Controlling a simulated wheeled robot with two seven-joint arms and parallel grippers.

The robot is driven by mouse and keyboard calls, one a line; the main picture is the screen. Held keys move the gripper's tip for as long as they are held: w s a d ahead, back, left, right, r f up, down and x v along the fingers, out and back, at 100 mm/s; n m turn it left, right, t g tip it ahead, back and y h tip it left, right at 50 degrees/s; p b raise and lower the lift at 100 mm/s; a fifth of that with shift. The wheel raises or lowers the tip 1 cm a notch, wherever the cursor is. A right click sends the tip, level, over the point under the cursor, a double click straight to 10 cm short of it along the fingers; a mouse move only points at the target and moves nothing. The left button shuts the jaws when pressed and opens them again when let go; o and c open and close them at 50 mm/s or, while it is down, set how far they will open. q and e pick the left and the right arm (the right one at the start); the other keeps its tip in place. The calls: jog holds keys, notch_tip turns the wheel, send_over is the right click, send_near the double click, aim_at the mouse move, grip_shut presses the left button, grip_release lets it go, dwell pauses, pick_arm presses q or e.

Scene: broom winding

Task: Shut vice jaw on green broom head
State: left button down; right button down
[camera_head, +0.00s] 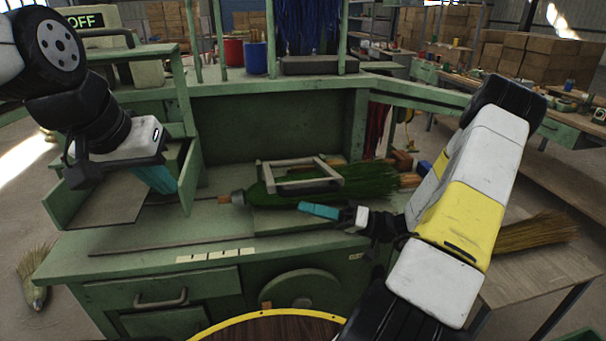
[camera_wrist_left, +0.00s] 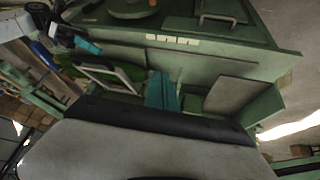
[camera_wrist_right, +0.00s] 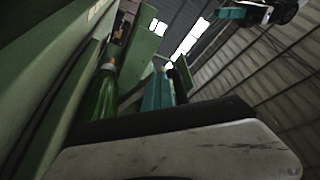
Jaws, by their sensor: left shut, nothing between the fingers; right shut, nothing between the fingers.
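The green broom head (camera_head: 370,182) lies on its side on the green workbench, its narrow grey collar and handle stub pointing left. A pale rectangular frame, the vice jaw (camera_head: 305,187), lies across the broom head; I cannot tell how firmly it presses. My right gripper (camera_head: 318,211) is shut and empty just in front of the frame, its teal fingers pointing left. In the right wrist view the broom head (camera_wrist_right: 102,102) is left of the fingers. My left gripper (camera_head: 160,181) is shut and empty above the bench's left side. The frame also shows in the left wrist view (camera_wrist_left: 106,77).
A green open-topped bin (camera_head: 75,205) stands at the bench's left, close to my left gripper. Red and blue containers (camera_head: 256,58) sit on the upper shelf. Wooden pieces (camera_head: 402,160) lie right of the broom head.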

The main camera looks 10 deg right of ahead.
pick_arm(q)
jog(key=w+d+r+m+g, duration=0.4)
jog(key=w+d+r+m, duration=0.2)
jog(key=w+d+m, duration=0.5)
jog(key=w+d+f+m+g+y, duration=0.1)
jog(key=d+m, duration=0.1)
jog(key=d, duration=0.7)
jog(key=w+d+f+m+g+y, duration=0.1)
jog(key=w+d+m+g, duration=0.15)
jog(key=d, duration=0.55)
jog(key=shift+t, duration=0.45)
jog(key=f, duration=0.4)
jog(key=s+f, duration=0.1)
jog(key=f, duration=0.4)
jog(key=s+f, duration=0.1)
jog(key=f, duration=0.3)
jog(key=shift+d+f, duration=0.3)
jog(key=shift+f, duration=0.1)
jog(key=shift+s+f, duration=0.1)
